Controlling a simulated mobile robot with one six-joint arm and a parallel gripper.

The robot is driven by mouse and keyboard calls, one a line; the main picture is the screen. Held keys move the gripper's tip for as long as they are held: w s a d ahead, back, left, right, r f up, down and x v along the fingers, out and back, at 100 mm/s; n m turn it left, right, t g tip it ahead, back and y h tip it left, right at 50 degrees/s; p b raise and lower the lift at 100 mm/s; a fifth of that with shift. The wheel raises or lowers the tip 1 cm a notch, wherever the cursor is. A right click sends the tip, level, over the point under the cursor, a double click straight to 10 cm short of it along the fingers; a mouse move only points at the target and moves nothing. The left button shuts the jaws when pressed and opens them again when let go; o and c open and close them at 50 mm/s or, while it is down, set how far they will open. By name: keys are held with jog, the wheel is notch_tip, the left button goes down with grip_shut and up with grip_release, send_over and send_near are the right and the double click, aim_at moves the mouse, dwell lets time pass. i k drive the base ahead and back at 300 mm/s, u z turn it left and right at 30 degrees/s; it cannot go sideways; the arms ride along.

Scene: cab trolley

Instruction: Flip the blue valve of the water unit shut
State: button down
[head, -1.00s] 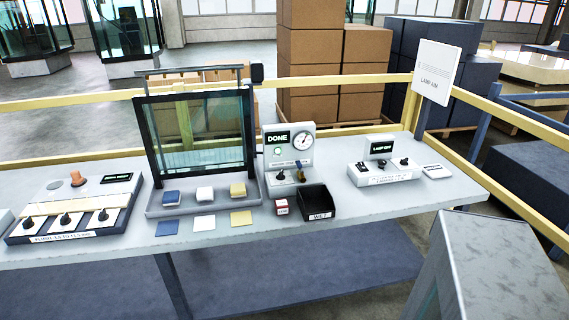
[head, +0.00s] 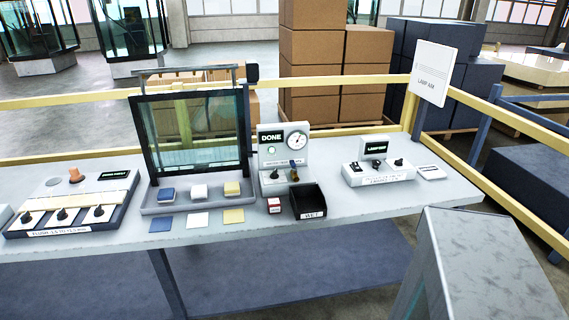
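A white unit (head: 267,158) with a lit DONE display (head: 272,138) and a round gauge (head: 297,141) stands on the bench right of the glass panel; I take it as the water unit, but its label is too small to read. On its front right is a small brass-coloured valve (head: 294,175) with a blue handle (head: 293,163) that looks roughly upright. A black knob (head: 274,174) sits to its left. My gripper is not in view, and nothing touches the valve.
A black bin (head: 308,205) marked WET and a small red-and-white box (head: 274,205) stand in front of the unit. A lamp unit (head: 378,172) is to the right, a switch panel (head: 66,217) to the left. A grey box-like body (head: 490,265) fills the lower right.

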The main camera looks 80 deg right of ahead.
aim_at(292, 162)
jog(key=k, duration=1.05)
jog(key=z, duration=0.45)
jog(key=i, duration=1)
